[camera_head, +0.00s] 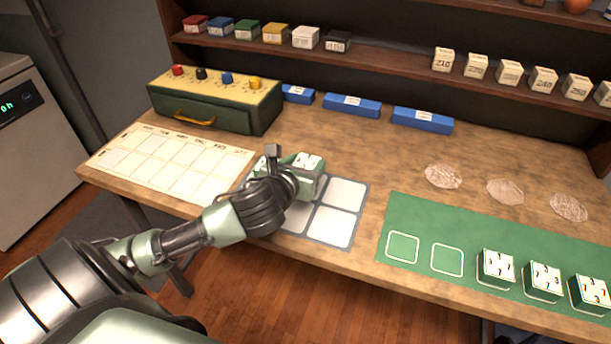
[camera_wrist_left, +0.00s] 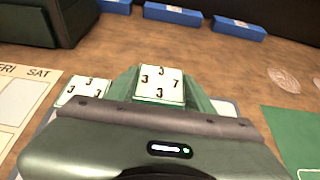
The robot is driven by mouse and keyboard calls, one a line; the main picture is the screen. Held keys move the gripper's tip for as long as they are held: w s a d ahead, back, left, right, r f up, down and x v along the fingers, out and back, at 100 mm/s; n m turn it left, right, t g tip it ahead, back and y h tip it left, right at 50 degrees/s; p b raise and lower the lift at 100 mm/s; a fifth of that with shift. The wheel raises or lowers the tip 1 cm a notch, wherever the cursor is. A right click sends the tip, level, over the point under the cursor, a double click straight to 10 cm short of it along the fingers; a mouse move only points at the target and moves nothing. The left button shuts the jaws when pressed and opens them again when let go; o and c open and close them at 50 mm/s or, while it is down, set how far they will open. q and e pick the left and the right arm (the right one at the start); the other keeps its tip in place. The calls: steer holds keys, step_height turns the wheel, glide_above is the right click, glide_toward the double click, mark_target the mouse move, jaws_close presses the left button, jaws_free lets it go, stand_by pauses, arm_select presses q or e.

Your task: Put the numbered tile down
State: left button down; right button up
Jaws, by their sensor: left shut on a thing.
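My left gripper (camera_head: 300,165) is shut on a numbered tile (camera_wrist_left: 160,84), a green block with a white top bearing 3s and a 7. It is above the far part of a grey mat with white squares (camera_head: 334,226); I cannot tell if the tile touches the mat. A second numbered tile (camera_wrist_left: 85,92) is just left of the held one in the wrist view, partly hidden by my gripper. Several more numbered tiles (camera_head: 497,268) stand on the green mat (camera_head: 420,220) at right, beside two empty outlined squares. My right gripper is not in view.
A calendar sheet (camera_head: 165,160) lies left of the grey mat. A green drawer box (camera_head: 215,105) stands behind it. Blue blocks (camera_head: 352,105) line the back. Clear discs (camera_head: 443,175) lie at right. Shelves (camera_head: 390,58) with small boxes are above. Bare wood lies behind the grey mat.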

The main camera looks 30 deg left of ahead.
arm_select(q)
steer(key=shift+f, duration=1.65)
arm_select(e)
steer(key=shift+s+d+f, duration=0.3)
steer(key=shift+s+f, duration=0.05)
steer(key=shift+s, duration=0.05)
arm_select(q)
steer(key=shift+f, duration=0.2)
steer(key=c, duration=0.6)
jaws_free()
steer(key=shift+r, duration=0.1)
